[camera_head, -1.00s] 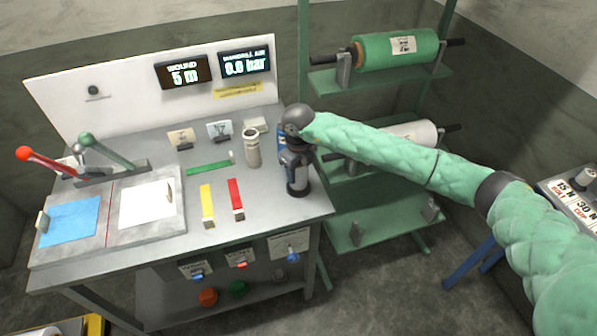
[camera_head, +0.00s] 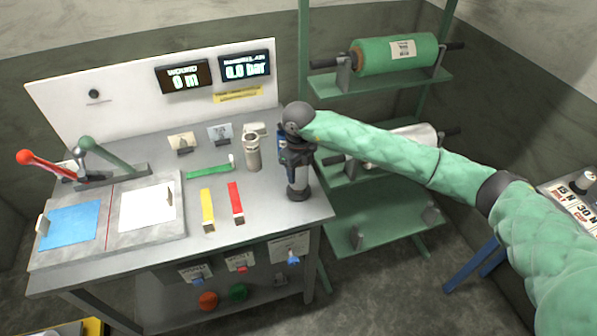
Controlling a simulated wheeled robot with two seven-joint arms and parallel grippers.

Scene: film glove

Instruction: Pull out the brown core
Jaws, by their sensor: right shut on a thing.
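A brown core end (camera_head: 356,54) shows as a ring at the left end of the green roll (camera_head: 395,53) on the upper rack shelf. My right gripper (camera_head: 298,192) points down at the right end of the grey bench, well below and left of that roll. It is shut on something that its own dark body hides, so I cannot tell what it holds. A blue item (camera_head: 282,143) is partly hidden behind the gripper. My left gripper is not in view.
A beige cylinder (camera_head: 252,152) stands left of my right gripper. Yellow (camera_head: 207,208) and red (camera_head: 235,201) strips lie on the bench. Levers with red (camera_head: 24,156) and green (camera_head: 86,143) knobs stand at the left. A white roll (camera_head: 413,141) lies on the middle rack shelf.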

